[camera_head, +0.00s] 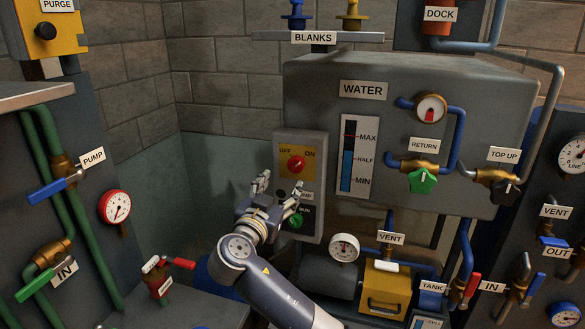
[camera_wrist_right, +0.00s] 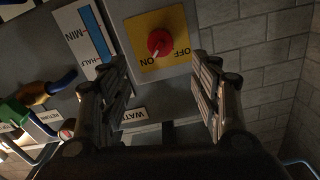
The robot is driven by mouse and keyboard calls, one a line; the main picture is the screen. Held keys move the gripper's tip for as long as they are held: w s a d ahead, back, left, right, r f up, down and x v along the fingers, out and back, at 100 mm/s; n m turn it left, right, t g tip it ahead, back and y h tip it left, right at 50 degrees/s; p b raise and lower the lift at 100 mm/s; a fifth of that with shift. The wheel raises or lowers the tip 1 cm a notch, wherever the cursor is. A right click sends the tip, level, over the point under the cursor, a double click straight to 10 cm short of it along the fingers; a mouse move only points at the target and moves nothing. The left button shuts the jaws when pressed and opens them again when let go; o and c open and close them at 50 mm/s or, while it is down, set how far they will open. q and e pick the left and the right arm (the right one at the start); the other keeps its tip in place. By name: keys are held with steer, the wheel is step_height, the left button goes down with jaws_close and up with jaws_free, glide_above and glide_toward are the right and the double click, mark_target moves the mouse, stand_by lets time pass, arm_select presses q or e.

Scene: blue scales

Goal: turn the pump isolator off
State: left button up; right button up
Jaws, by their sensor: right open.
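The pump isolator is a red rotary knob (camera_head: 296,164) on a yellow plate marked OFF and ON, on a grey box (camera_head: 313,213). In the right wrist view the knob (camera_wrist_right: 160,42) shows upside down, its pale pointer towards ON. My right gripper (camera_head: 277,190) is open and empty, in front of the box and a little below the knob. In the wrist view its two fingers (camera_wrist_right: 163,85) stand apart, with the knob beyond them, untouched as far as I can tell. The label under the knob is partly hidden by a finger. My left gripper is not in view.
A green button (camera_head: 296,221) sits below the knob. The water tank (camera_head: 330,85) with its level gauge adjoins on the right. A red-handled valve (camera_head: 160,281) stands at lower left. A separate blue PUMP valve handle (camera_head: 47,191) is further left.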

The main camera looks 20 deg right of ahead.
mark_target(294, 168)
steer(key=p+x, duration=0.4)
steer(key=x, duration=0.5)
steer(key=shift+w+d, duration=0.2)
steer(key=shift+w, duration=0.05)
steer(key=shift+w+d+f, duration=0.2)
steer(key=shift+w+d, duration=0.15)
steer(key=shift+w, duration=0.2)
steer(key=c, duration=1.1)
